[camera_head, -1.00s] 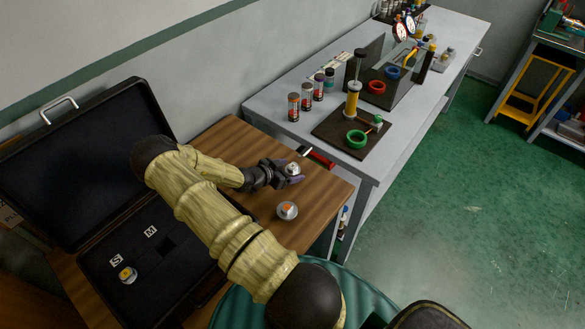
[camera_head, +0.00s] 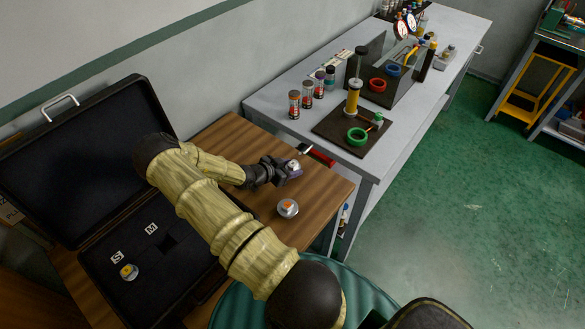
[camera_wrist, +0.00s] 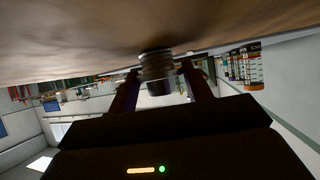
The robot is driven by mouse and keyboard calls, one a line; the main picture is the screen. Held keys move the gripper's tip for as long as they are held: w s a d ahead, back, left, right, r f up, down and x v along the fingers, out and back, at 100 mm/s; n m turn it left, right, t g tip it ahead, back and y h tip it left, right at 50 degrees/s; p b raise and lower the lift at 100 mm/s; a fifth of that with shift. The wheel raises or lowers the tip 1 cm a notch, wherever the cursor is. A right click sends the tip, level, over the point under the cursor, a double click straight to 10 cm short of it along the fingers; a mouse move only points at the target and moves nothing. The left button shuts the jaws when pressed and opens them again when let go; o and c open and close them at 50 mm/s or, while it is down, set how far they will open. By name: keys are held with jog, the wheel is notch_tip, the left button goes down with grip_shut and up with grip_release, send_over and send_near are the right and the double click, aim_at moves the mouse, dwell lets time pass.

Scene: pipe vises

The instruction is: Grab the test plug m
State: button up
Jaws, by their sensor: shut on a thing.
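My gripper (camera_head: 291,172) is over the far part of the wooden table, its fingers shut on a small grey metal plug (camera_head: 294,164). In the wrist view the plug (camera_wrist: 157,66) sits between the two fingers, against or very near the table surface; I cannot tell if it touches. I can read no letter on it. A second plug (camera_head: 288,208), silver with an orange centre, stands on the table nearer the camera. In the open black case (camera_head: 110,245), a yellow-topped plug (camera_head: 129,272) sits by the S label (camera_head: 117,257). The slot by the M label (camera_head: 151,229) looks empty.
A red-handled tool (camera_head: 319,156) lies just beyond my gripper. The grey workbench (camera_head: 270,104) behind carries several small cans (camera_head: 307,89) and a dark plate with a yellow post (camera_head: 352,100) and green ring. The case lid (camera_head: 80,150) stands open at the left.

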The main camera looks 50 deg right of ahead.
aim_at(290, 165)
jog(key=shift+r, duration=0.1)
jog(key=shift+w+r, duration=0.15)
jog(key=shift+r, duration=0.05)
notch_tip(290, 165, up, 9)
jog(key=shift+r+b, duration=0.2)
jog(key=shift+b, duration=0.85)
